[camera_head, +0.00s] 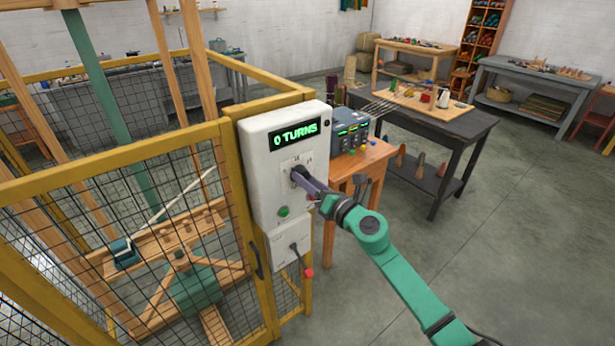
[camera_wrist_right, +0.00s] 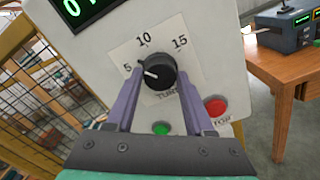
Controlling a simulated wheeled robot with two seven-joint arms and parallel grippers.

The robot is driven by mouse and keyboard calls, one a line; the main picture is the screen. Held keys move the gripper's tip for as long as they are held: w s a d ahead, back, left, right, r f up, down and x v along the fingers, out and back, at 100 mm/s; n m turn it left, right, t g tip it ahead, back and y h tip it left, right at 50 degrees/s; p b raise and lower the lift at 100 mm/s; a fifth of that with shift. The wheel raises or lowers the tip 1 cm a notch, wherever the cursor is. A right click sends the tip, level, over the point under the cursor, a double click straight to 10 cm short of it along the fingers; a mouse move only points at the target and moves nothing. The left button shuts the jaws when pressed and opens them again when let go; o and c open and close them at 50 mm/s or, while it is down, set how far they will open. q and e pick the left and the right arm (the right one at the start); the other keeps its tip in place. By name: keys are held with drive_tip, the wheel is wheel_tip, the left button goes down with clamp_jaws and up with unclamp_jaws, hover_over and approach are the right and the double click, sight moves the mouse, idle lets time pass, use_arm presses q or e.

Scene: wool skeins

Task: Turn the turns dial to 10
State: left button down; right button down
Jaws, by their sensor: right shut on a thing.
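The turns dial (camera_wrist_right: 161,64) is a round black knob with a white pointer line, on a pale plate marked 5, 10 and 15. Its pointer is towards the left, near the 5 side and away from the 10 at the top. My right gripper (camera_wrist_right: 160,78) is shut on the dial, one purple finger on each side. In the head view my right gripper (camera_head: 298,177) reaches the dial from the lower right and hides most of it. The display (camera_head: 295,134) above reads "0 TURNS" in green. My left gripper is not in view.
The dial sits on a white control box (camera_head: 262,150) on a yellow mesh fence. Below it are a green button (camera_wrist_right: 161,128) and a red stop button (camera_wrist_right: 217,107). A lower box has a red-knobbed lever (camera_head: 308,272). A wooden table (camera_head: 372,158) stands close on the right.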

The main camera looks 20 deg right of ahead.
drive_tip(key=shift+m+p, duration=1.2)
drive_tip(key=shift+m, duration=2.5)
drive_tip(key=shift+c, duration=1.4)
unclamp_jaws()
drive_tip(key=b+v, duration=0.4)
drive_tip(key=v, duration=1)
drive_tip(key=shift+s, duration=0.3)
drive_tip(key=shift+d+f, duration=0.1)
drive_tip(key=shift+f, duration=0.05)
